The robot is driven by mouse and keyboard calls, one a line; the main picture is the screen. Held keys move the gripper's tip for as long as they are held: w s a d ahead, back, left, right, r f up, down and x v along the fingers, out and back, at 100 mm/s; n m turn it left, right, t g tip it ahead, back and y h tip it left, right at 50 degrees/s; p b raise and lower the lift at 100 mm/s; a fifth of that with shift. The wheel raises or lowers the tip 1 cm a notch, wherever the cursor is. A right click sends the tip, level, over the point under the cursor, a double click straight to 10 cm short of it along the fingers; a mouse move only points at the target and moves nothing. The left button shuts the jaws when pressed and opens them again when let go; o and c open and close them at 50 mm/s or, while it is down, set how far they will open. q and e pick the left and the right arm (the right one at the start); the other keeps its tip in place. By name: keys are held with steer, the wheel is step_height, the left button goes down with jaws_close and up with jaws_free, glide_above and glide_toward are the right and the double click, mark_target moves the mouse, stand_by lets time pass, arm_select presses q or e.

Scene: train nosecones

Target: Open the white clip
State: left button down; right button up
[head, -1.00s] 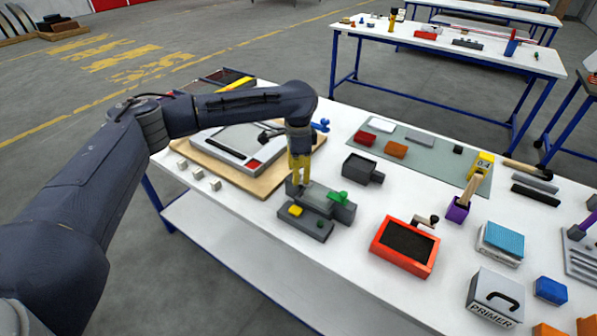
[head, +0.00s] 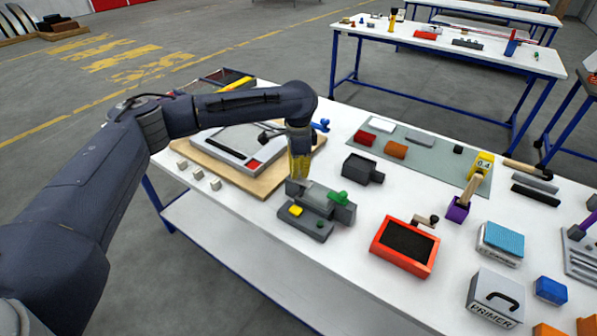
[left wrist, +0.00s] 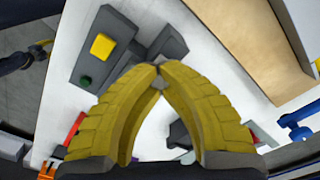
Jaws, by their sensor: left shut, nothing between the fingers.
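My left gripper (head: 300,174) has yellow fingers and is above the left end of a grey fixture (head: 345,214) near the front edge of the table. In the left wrist view its fingertips (left wrist: 158,72) meet, with nothing between them. A small pale piece (head: 304,184) shows just below the fingertips on the fixture; I cannot tell whether it is the white clip. A green lever-like part (head: 338,198) sits on the fixture's right side. The dark grey box in front has a yellow button (head: 295,210) and a green button (head: 320,224). My right gripper is not in view.
A tan board (head: 262,185) with a grey tray lies to the left. A dark grey vise-like block (head: 362,169) and a red-framed tray (head: 405,246) stand to the right. Several small beige blocks line the table's left edge. Bare white tabletop lies between.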

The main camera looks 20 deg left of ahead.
arm_select(q)
steer(key=shift+w+a, duration=0.3)
steer(key=shift+a, duration=0.65)
steer(key=c, duration=1.3)
jaws_free()
steer(key=shift+o, duration=0.2)
steer(key=shift+r, duration=0.15)
step_height(320, 180, up, 12)
